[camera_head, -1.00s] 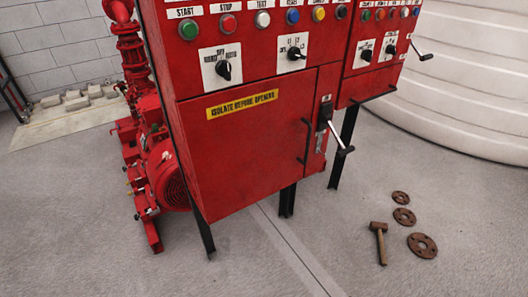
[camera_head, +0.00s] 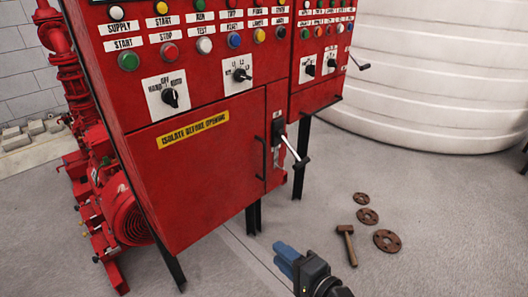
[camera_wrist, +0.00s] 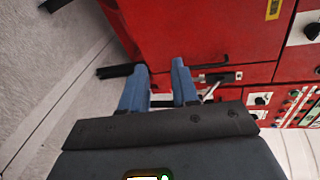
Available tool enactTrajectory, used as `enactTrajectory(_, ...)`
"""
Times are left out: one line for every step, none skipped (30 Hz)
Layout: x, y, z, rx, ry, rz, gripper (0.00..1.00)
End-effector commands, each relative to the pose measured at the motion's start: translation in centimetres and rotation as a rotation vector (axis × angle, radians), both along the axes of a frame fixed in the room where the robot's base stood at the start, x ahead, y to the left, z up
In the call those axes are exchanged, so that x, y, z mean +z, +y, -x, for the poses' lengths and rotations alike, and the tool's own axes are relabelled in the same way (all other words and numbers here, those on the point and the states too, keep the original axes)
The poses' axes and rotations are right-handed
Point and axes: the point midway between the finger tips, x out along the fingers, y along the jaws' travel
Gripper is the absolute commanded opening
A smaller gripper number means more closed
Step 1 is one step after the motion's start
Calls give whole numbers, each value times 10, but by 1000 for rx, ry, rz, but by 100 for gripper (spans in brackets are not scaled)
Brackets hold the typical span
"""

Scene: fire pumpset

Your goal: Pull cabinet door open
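The cabinet door (camera_head: 200,180) is a red panel with a yellow "isolate before opening" label, and it looks closed. Its black vertical bar handle (camera_head: 261,158) is near the door's right edge. The handle also shows in the wrist view (camera_wrist: 208,66), just beyond the right finger. My gripper (camera_head: 284,255) is at the bottom of the head view, below and in front of the handle. In the wrist view my gripper (camera_wrist: 158,70) has two blue fingers spread apart, with nothing between them. I cannot tell the exact distance to the handle.
A black and silver lever switch (camera_head: 291,148) sticks out just right of the handle. Buttons and knobs line the panel above. A hammer (camera_head: 346,242) and rusty flanges (camera_head: 387,241) lie on the floor at right. A red pump (camera_head: 118,205) stands left. A white tank (camera_head: 440,75) stands behind.

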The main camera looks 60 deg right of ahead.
Motion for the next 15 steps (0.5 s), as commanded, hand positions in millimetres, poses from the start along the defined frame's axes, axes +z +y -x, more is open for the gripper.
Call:
enactTrajectory(0,-19,-19,-51,-59,-108,30)
enactTrajectory(-1,-29,-28,-77,-93,-180,30)
enactTrajectory(-1,-43,-40,-111,-141,-279,30)
enactTrajectory(0,-54,-49,-134,-179,-351,30)
enactTrajectory(2,-65,-58,-157,-219,-422,30)
enactTrajectory(5,-80,-70,-184,-273,-518,30)
enactTrajectory(8,-93,-78,-203,-314,-588,30)
enactTrajectory(11,-104,-87,-218,-356,-659,30)
enactTrajectory(17,-121,-97,-236,-412,-750,30)
enactTrajectory(21,-132,-103,-247,-452,-815,30)
enactTrajectory(26,-144,-110,-255,-491,-876,30)
enactTrajectory(32,-158,-117,-264,-540,-952,30)
enactTrajectory(37,-168,-122,-268,-573,-1004,30)
enactTrajectory(42,-177,-126,-270,-606,-1050,30)
enactTrajectory(48,-188,-130,-271,-640,-1106,30)
